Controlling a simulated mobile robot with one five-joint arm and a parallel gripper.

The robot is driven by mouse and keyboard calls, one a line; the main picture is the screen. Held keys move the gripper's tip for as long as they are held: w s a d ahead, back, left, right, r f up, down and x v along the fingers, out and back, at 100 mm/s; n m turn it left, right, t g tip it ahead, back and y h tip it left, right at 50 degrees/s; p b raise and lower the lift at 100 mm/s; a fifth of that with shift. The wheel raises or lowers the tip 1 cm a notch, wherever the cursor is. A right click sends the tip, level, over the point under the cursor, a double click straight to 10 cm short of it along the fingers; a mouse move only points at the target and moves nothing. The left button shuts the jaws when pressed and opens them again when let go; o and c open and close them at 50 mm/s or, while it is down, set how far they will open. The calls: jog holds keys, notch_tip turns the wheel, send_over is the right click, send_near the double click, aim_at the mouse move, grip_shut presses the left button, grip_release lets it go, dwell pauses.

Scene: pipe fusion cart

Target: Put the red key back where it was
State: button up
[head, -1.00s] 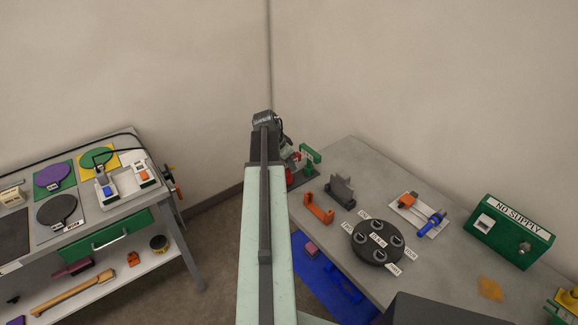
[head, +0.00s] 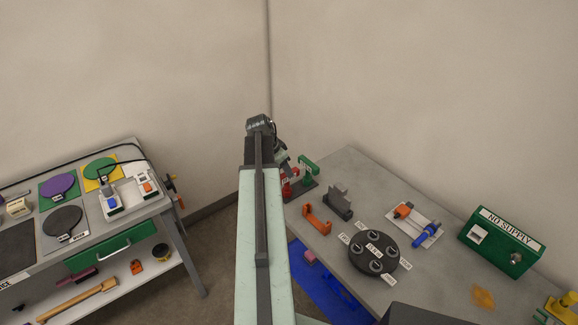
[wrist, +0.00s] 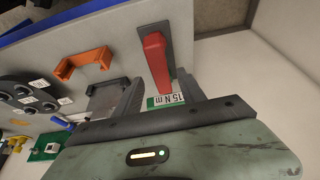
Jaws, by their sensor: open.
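A red piece, probably the red key (wrist: 154,58), shows in the wrist view against a dark grey plate, with its narrow end toward my gripper. A green part with a "15 N m" label (wrist: 166,100) is just below it in the picture. My gripper (wrist: 158,80) is open. Its two fingers lie on either side of the red piece's narrow end in the picture; I cannot tell whether they touch it. In the head view my arm mostly hides my gripper. Red parts (head: 288,190) and a green frame (head: 307,167) show just right of the arm's end.
On the right bench (head: 345,175) are an orange bracket (head: 317,219), a grey block (head: 338,203), a dark disc with sockets (head: 362,262) and a green supply box (head: 500,240). The left bench (head: 125,228) stands apart across a floor gap.

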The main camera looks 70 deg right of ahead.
jog(key=p+v, duration=0.4)
jog(key=v, duration=0.2)
jog(key=shift+w+a+r, duration=0.1)
jog(key=shift+r, duration=0.3)
jog(key=w+a+f+n+t+y, duration=0.15)
jog(key=w+a+n, duration=1.05)
jog(key=w+a, duration=1.45)
jog(key=w+a+n+y, duration=0.2)
jog(key=a+n, duration=1)
jog(key=a, duration=2.4)
jog(key=shift+a+f+n+t, duration=0.2)
jog(key=shift+n+t, duration=0.2)
jog(key=shift+t, duration=0.05)
jog(key=shift+w+y, duration=0.1)
jog(key=shift+y, duration=0.15)
